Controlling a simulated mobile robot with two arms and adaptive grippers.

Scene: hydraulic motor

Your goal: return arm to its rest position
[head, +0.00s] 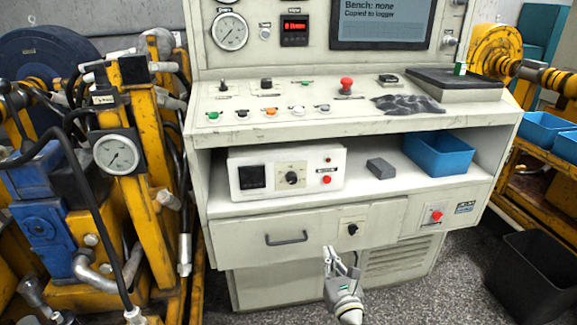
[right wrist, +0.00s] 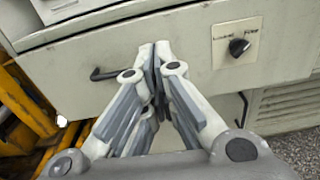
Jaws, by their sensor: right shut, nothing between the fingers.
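My right gripper (head: 341,262) shows at the bottom centre of the head view, in front of the lower part of the cream control bench (head: 235,225). Its fingers are together with nothing between them. In the right wrist view the closed fingertips (right wrist: 152,55) point at the drawer front, beside the dark drawer handle (right wrist: 103,74) and left of a black knob (right wrist: 238,46). I cannot tell whether the tips touch the drawer front. In the head view the drawer handle (head: 287,239) is left of the gripper, and the drawer looks shut. My left gripper is not in view.
A box with a dial (head: 290,178), a grey block (head: 381,168) and a blue bin (head: 438,153) stand on the bench shelf. Yellow and blue machinery with a gauge (head: 117,152) crowds the left. A black bin (head: 533,277) stands on the speckled floor at right.

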